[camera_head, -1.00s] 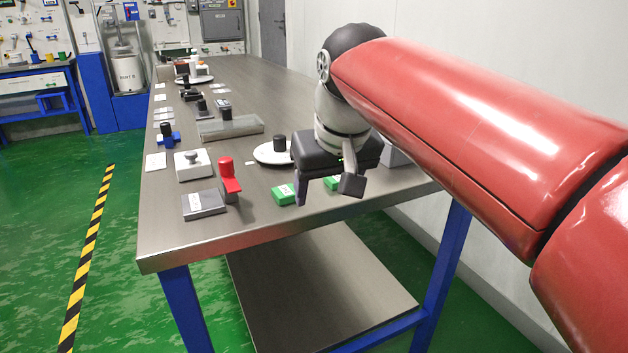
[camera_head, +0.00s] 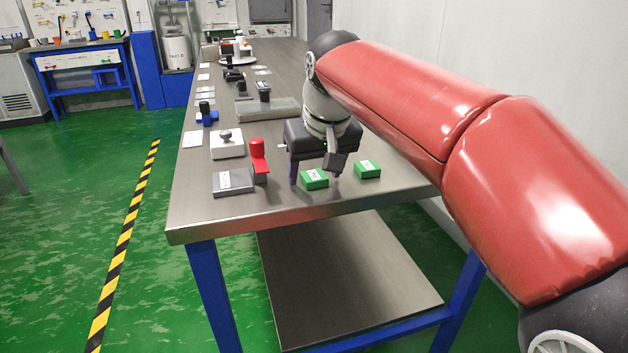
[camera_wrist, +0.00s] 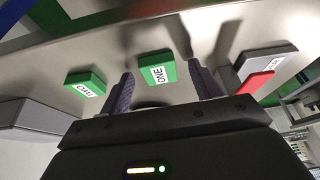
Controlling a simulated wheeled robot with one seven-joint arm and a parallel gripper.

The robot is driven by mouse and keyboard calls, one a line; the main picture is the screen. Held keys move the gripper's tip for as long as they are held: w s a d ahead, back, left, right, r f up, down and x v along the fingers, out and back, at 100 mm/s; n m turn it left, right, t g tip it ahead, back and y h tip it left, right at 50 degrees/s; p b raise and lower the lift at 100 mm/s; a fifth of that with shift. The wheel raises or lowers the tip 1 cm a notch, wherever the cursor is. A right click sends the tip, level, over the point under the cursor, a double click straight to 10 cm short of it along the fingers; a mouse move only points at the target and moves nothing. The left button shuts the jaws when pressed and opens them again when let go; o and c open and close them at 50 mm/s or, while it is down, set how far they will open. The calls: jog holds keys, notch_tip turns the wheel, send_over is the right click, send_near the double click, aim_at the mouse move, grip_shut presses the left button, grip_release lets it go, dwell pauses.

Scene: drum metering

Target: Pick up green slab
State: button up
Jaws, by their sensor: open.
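Two green slabs lie on the steel table (camera_head: 215,215) near its front edge. The one marked ONE (camera_head: 314,179) lies between and just beyond my fingertips in the wrist view (camera_wrist: 157,66). The other, marked TWO (camera_wrist: 85,84), lies to its right in the head view (camera_head: 367,169) and outside the fingers. My gripper (camera_head: 315,172) is open and empty, pointing down near slab ONE, with a finger on either side of it in the wrist view (camera_wrist: 164,84). I cannot tell the exact height of the fingertips over the table.
A red handled piece (camera_head: 259,160) and a grey labelled block (camera_head: 233,181) stand close left of slab ONE. A white block with a knob (camera_head: 227,144) is behind them. A grey tray (camera_head: 270,108) and several small items stand farther back. The front table edge is clear.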

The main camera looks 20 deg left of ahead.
jog(key=shift+c, duration=0.3)
jog(key=c, duration=1)
